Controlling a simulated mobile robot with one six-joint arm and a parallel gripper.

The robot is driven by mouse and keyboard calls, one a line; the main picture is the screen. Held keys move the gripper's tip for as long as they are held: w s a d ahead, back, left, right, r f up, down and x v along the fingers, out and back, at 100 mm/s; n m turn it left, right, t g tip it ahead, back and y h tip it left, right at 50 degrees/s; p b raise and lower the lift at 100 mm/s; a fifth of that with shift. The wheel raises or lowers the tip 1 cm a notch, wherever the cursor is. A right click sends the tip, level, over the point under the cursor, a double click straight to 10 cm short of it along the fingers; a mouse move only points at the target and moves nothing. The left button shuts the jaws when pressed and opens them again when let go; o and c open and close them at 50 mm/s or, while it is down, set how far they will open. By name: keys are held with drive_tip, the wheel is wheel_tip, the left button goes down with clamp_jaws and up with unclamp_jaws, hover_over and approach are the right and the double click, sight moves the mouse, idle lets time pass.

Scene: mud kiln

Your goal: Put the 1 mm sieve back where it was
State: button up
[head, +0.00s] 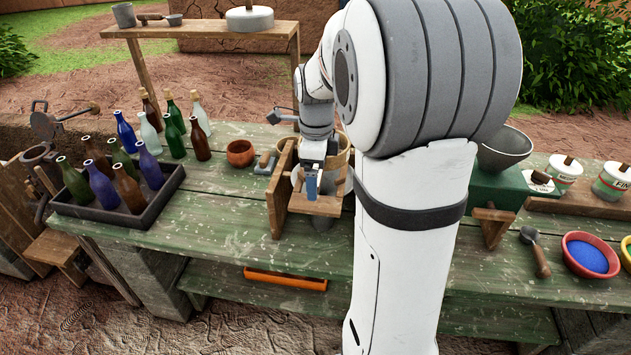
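My gripper (312,188) points down over the middle of the green workbench, at a small wooden stand (281,192). My arm and the viewing angle hide whether the fingers are apart or holding something. A round, pale wooden rim (342,157) shows just behind and right of the gripper, partly covered by my arm. It may be a sieve, but its mesh and any size marking cannot be seen. A grey rounded thing (323,222) shows under the stand's front board.
Several bottles stand in a dark tray (108,222) and behind it at left. A brown bowl (241,153) sits left of the stand. At right are a grey funnel-like bowl (504,147), tins (563,172) and a bowl of blue powder (590,254). A shelf (205,29) stands behind.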

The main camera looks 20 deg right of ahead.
drive_tip(key=shift+f, duration=1.65)
drive_tip(key=shift+f, duration=0.45)
drive_tip(key=o, duration=0.7)
drive_tip(key=shift+r, duration=0.1)
drive_tip(key=shift+o, duration=0.2)
